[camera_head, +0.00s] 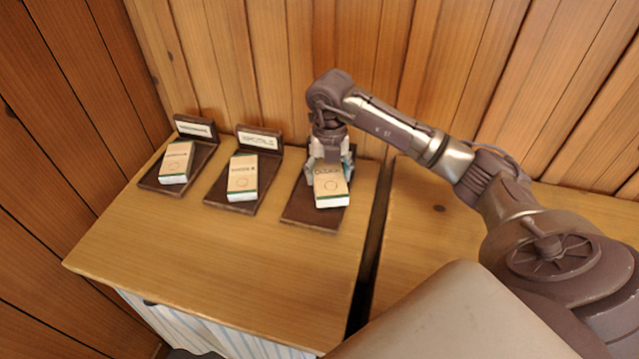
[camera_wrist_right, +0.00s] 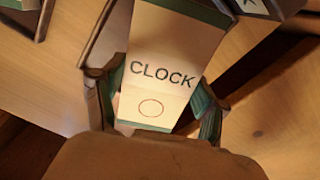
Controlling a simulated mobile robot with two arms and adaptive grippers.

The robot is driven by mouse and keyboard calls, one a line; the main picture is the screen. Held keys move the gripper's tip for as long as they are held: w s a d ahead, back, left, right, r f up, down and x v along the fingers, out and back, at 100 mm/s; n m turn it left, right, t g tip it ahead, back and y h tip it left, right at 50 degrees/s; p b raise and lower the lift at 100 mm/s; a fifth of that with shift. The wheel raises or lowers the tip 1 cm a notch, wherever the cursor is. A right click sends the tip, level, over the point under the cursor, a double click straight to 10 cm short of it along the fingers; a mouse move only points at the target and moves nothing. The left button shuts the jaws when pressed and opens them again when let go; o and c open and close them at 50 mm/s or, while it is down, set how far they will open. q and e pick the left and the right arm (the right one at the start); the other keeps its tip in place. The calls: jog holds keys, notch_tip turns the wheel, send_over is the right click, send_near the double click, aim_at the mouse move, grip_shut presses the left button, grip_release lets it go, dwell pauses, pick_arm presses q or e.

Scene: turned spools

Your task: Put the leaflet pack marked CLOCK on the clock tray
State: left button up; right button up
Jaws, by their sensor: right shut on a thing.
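The leaflet pack marked CLOCK (camera_wrist_right: 165,70) is a pale box with a green end band, held between the fingers of my right gripper (camera_wrist_right: 155,110). In the head view the pack (camera_head: 330,186) lies over the right-hand dark tray (camera_head: 308,212). I cannot tell whether it touches the tray. My right gripper (camera_head: 330,165) is shut on the pack's far end and hides this tray's upright sign. My left gripper is not in view.
Two more dark trays stand to the left, the middle one (camera_head: 243,206) and the left one (camera_head: 150,183). Each carries a similar pack, the middle pack (camera_head: 243,178) and the left pack (camera_head: 177,162). The wooden table (camera_head: 220,250) is clear in front. A gap separates it from the right-hand table (camera_head: 435,215).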

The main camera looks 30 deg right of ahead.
jog(key=shift+w+a+f, duration=0.65)
jog(key=shift+w+f, duration=0.05)
jog(key=shift+w, duration=0.2)
notch_tip(320, 180, down, 3)
jog(key=shift+f+p, duration=0.1)
jog(key=shift+p, duration=0.25)
jog(key=shift+f, duration=0.35)
jog(key=shift+f, duration=0.15)
jog(key=o, duration=1.2)
jog(key=shift+o, duration=0.2)
